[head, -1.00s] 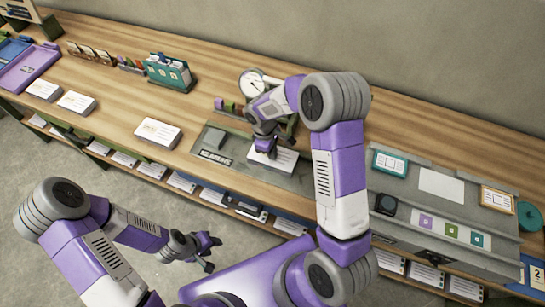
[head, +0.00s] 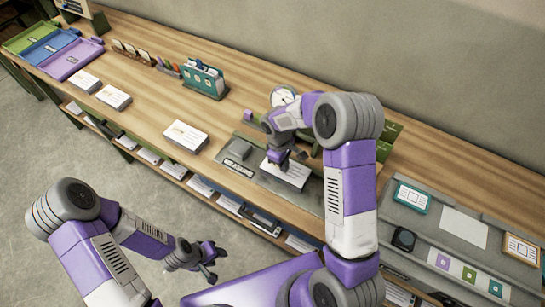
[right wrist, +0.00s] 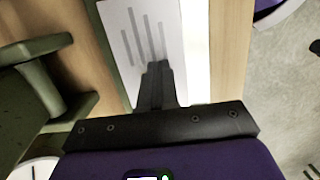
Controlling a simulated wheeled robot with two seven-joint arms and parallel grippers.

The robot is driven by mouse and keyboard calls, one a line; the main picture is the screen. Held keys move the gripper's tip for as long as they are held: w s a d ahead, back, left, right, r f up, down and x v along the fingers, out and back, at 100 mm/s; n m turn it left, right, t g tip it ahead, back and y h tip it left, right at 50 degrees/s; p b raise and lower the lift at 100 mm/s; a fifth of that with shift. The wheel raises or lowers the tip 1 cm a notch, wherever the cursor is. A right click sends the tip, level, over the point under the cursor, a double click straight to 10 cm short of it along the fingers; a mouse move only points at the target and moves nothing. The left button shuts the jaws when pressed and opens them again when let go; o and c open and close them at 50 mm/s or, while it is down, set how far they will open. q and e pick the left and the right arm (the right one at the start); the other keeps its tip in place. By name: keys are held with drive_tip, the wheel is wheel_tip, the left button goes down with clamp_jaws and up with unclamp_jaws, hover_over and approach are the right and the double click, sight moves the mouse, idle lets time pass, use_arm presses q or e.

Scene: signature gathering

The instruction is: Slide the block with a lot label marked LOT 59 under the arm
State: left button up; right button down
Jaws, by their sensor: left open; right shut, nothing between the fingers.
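A white block with grey print lines (head: 287,176) lies on the grey mat (head: 238,176), beside the green stand with a white dial (head: 284,97). My right gripper (head: 287,160) is shut and empty, its fingers over or against this block. In the right wrist view, the closed fingers (right wrist: 158,85) overlap the block's top (right wrist: 135,25), and contact is unclear. Other white blocks lie left of the mat: one near it (head: 185,136) and two further left (head: 114,96) (head: 84,81). No lot number is readable. The stand's arm is largely hidden by my right arm. My left gripper (head: 209,262) is open and empty, in front of the counter.
Green, blue and purple trays (head: 70,60) stand at the far left. A teal card holder (head: 204,80) stands behind the blocks. A grey board with frames and coloured tiles (head: 460,222) is at the right. The wood between the blocks is clear.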

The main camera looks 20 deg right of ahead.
drive_tip(key=shift+w+a, duration=0.2)
drive_tip(key=shift+a, duration=0.05)
drive_tip(key=w+a, duration=0.2)
drive_tip(key=w, duration=0.1)
drive_tip(key=w+a, duration=0.5)
drive_tip(key=shift+w+r, duration=0.1)
drive_tip(key=shift+w, duration=0.25)
